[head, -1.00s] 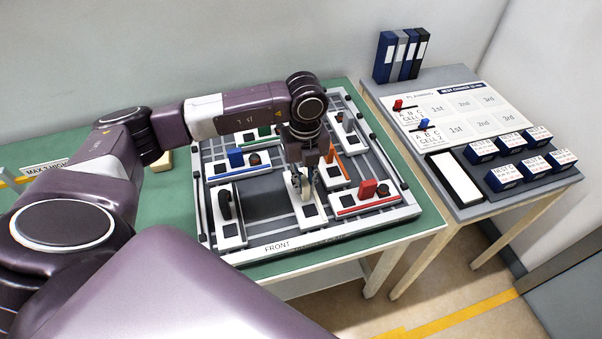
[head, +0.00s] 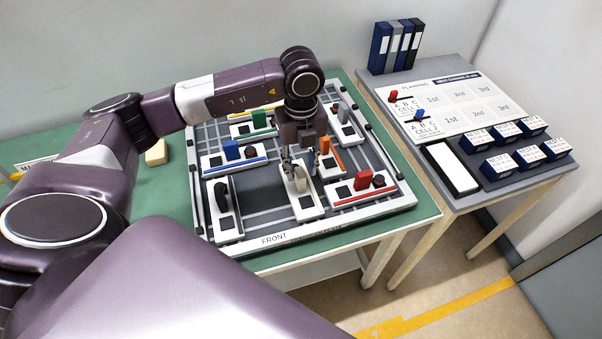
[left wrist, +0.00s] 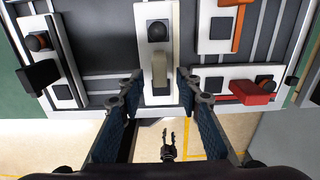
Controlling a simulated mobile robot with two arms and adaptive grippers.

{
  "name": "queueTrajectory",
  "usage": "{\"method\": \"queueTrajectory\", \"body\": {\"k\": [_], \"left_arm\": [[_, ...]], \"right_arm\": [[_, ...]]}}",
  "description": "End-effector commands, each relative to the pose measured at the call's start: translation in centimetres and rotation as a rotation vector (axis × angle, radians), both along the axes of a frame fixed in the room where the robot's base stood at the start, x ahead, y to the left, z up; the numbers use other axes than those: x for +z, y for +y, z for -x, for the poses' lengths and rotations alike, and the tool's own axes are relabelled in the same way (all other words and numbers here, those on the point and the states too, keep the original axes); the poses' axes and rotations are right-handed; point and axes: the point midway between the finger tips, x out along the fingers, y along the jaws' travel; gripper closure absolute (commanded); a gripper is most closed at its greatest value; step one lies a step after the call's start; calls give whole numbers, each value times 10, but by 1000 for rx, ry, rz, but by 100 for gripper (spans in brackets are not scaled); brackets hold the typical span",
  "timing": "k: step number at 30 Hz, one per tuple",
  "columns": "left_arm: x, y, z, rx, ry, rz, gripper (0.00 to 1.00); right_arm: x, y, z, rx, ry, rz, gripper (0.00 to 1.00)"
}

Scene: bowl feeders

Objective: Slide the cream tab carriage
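The cream tab (head: 300,178) stands on a white carriage (head: 306,204) near the front middle of the sliding-block board. In the left wrist view the cream tab (left wrist: 159,70) is upright in the middle, with a dark knob behind it. My left gripper (head: 298,170) is over this carriage, pointing down. In the wrist view its two fingers (left wrist: 160,78) are apart, one on each side of the tab, with a gap showing on both sides. My right gripper (left wrist: 168,138) shows small in the wrist view, beyond the board's front edge, its fingers apart; it is out of the head view.
A black-tab carriage (head: 224,205) is to the left and a red-tab carriage (head: 350,193) to the right. Blue (head: 231,150), green (head: 259,119) and orange (head: 325,144) tabs stand behind. Open grey floor (head: 262,192) lies left of the cream carriage. A planning table (head: 460,205) is at right.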

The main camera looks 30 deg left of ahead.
Motion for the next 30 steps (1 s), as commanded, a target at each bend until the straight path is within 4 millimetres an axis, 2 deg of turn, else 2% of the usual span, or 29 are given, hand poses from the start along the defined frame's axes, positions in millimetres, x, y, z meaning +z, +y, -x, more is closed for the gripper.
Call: {"method": "queueTrajectory", "body": {"k": [1, 6, 12, 18, 30], "left_arm": [[12, 0, -1, -1, -5, 0, 68], [49, -1, -1, -2, -4, 1, 68], [79, -1, 0, -1, -2, 1, 68], [88, -2, 1, -2, 1, 1, 68], [88, -1, 1, -2, 1, 1, 68]], "right_arm": [[0, 1, 0, 0, -1, 0, 60], [0, 1, -1, -1, -2, -1, 60], [0, 2, -1, -1, -2, -1, 60], [0, 2, -1, -1, -2, -2, 60], [0, 2, -1, -1, -2, -2, 60]]}}
